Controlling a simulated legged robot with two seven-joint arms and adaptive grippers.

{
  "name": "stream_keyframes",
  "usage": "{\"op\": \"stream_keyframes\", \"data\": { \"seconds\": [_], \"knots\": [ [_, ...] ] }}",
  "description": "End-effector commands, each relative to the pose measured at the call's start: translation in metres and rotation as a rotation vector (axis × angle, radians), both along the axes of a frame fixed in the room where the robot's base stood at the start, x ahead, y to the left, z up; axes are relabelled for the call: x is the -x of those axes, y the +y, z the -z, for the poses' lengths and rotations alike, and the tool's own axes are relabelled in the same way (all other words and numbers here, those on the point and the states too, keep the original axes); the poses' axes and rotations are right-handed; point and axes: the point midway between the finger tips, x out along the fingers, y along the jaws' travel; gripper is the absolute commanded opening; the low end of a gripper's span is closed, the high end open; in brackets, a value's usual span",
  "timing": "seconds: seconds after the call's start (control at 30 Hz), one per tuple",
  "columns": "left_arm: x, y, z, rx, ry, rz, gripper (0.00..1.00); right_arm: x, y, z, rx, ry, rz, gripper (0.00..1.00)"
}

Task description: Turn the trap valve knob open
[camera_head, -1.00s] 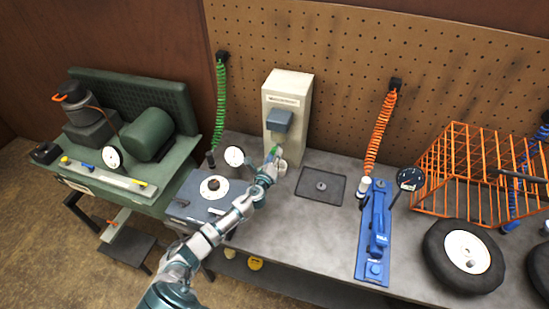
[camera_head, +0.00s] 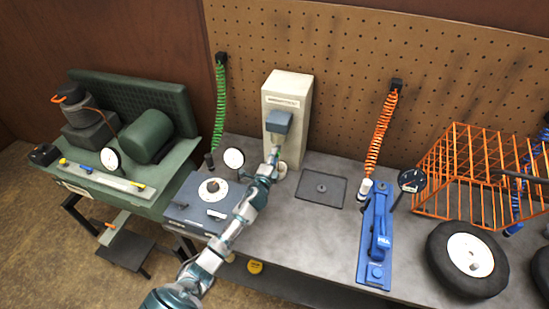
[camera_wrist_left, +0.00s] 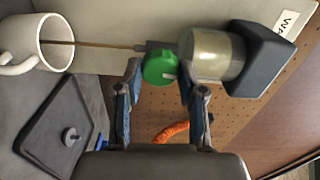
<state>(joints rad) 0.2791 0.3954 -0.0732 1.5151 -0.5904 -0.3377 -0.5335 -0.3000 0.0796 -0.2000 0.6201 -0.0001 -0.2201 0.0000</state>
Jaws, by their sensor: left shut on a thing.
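The round green valve knob (camera_wrist_left: 160,68) sits between the two fingers of my left gripper (camera_head: 273,155) in the left wrist view. The gripper is shut on it. The knob has a pale mark on its right side. It is beside a cloudy cylindrical bowl (camera_wrist_left: 208,55) under a dark grey block (camera_wrist_left: 258,58); that block also shows on the pale column in the head view (camera_head: 279,122). A thin brown streak (camera_wrist_left: 95,45) runs from the outlet by the knob into a white mug (camera_wrist_left: 54,28). In the head view my gripper hides the knob. My right gripper is not in view.
A dark square tray (camera_head: 335,198) lies right of the mug. A blue tool (camera_head: 375,240), a gauge (camera_head: 411,180), a wheel (camera_head: 440,262) and an orange wire cage (camera_head: 440,165) stand farther right. A blue-grey box with a dial (camera_head: 185,208) is left of my arm.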

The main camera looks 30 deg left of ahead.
Motion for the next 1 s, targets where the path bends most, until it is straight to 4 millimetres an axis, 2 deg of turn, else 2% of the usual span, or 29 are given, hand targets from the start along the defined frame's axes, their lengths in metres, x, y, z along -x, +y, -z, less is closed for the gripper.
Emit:
{"op": "stream_keyframes", "data": {
  "seconds": [0.3, 0.87, 0.9, 0.97, 1.0],
  "knots": [
    [0.0012, 0.0014, 0.0052, 0.121, -0.019, -0.005, 0.05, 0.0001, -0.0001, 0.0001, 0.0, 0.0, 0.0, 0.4],
    [0.0013, 0.0013, 0.007, 0.145, -0.022, -0.006, 0.05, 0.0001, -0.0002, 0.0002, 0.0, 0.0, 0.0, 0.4],
    [0.0013, 0.0013, 0.007, 0.145, -0.022, -0.005, 0.49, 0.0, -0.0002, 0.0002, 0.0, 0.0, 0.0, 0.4],
    [0.0012, 0.001, 0.0065, 0.145, -0.023, -0.005, 0.64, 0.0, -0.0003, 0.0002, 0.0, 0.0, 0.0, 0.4],
    [0.0011, 0.0009, 0.0059, 0.144, -0.024, -0.004, 0.64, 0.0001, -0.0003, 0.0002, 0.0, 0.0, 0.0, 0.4]
  ]
}}
